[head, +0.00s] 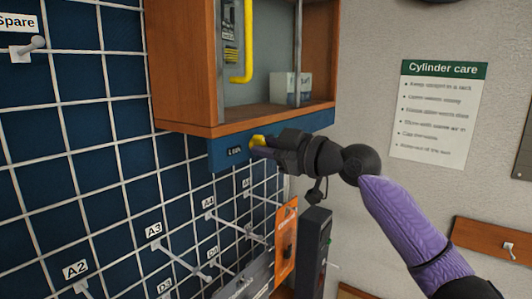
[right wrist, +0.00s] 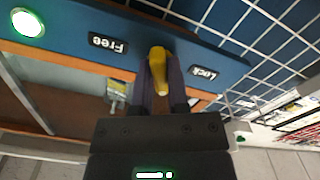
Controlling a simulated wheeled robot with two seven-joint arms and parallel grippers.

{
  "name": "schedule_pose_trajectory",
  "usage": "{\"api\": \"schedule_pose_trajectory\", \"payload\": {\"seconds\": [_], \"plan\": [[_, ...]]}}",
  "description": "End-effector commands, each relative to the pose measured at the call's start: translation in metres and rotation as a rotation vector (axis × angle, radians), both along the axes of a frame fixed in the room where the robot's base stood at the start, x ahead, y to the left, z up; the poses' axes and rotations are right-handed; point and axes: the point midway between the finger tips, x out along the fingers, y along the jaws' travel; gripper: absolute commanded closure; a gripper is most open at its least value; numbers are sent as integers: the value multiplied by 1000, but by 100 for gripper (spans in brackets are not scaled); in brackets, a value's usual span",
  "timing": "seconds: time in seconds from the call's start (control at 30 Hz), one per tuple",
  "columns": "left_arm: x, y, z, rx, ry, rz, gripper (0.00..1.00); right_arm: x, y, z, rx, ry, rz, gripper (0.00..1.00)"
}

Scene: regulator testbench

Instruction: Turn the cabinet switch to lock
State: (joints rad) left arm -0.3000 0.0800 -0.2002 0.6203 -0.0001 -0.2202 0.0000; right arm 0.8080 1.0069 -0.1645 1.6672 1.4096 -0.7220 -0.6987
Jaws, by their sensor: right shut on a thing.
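The cabinet switch is a yellow handle (head: 257,141) on the blue strip (head: 222,160) under the wooden cabinet (head: 185,122). My right gripper (head: 266,148) reaches it from the right and is shut on it. In the right wrist view the yellow handle (right wrist: 158,72) sits between the two dark fingers of my right gripper (right wrist: 162,85). That view is turned over: a "Free" label (right wrist: 108,42) is left of the handle and a "Lock" label (right wrist: 203,72) right of it. The handle lies between the labels. My left gripper is not in view.
A lit round green-white lamp (right wrist: 27,22) is on the strip. The cabinet holds a yellow pipe (head: 248,50) and pale boxes (head: 284,88). A wire grid with labelled hooks (head: 154,230) and an orange panel (head: 286,235) are below. A "Cylinder care" sheet (head: 437,110) hangs right.

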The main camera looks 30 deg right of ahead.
Motion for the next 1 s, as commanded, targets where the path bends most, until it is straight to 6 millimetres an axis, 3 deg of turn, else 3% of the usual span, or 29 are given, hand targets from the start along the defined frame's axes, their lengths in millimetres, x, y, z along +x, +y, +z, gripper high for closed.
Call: {"api": "schedule_pose_trajectory", "payload": {"seconds": [0.4, 1.0], "plan": [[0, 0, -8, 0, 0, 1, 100, 0, 0, 0, -219, -90, 1, 100], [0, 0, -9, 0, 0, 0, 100, 0, 0, 0, -277, -114, 1, 100]]}}
